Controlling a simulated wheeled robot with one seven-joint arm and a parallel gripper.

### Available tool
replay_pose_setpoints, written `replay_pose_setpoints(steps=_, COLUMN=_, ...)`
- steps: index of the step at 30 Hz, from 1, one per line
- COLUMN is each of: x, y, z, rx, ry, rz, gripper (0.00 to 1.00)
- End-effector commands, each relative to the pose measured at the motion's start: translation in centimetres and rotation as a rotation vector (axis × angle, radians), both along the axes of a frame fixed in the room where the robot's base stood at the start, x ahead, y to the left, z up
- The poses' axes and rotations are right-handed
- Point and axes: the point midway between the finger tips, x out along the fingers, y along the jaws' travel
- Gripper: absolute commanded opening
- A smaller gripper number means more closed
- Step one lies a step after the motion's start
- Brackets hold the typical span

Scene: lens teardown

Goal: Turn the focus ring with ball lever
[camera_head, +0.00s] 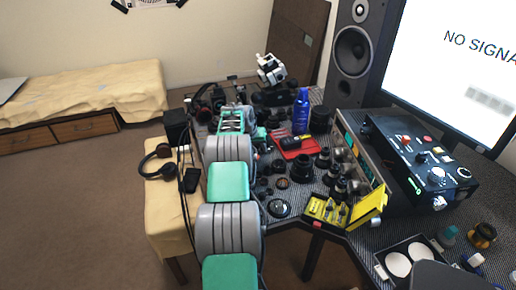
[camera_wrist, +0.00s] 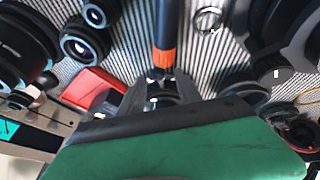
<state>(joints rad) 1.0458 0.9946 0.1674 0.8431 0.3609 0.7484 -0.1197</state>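My gripper (camera_wrist: 162,88) shows in the wrist view beyond my green wrist. Its two grey fingers stand apart, with a dark, round lens-like part (camera_wrist: 163,98) between them. I cannot tell whether the fingers touch it. A black rod with an orange collar (camera_wrist: 164,58) lies just past the fingertips. I cannot make out a ball lever or tell which part is the focus ring. In the head view, my arm covers the left of the table and hides the gripper's fingertips.
Several black lenses (camera_wrist: 84,42) lie on the striped mat around my gripper. A red tray (camera_head: 290,143), a blue bottle (camera_head: 301,112) and an open yellow case (camera_head: 326,210) stand to the right of my arm. A black control box (camera_head: 420,160) stands farther right.

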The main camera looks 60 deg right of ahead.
Motion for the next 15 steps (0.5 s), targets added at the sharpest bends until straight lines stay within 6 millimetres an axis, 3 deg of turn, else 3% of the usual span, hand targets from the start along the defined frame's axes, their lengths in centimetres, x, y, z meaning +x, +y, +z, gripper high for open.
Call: replay_pose_setpoints(steps=15, x=0.03, y=0.05, z=0.00, rx=0.001, ry=0.001, rz=0.001, gripper=0.00)
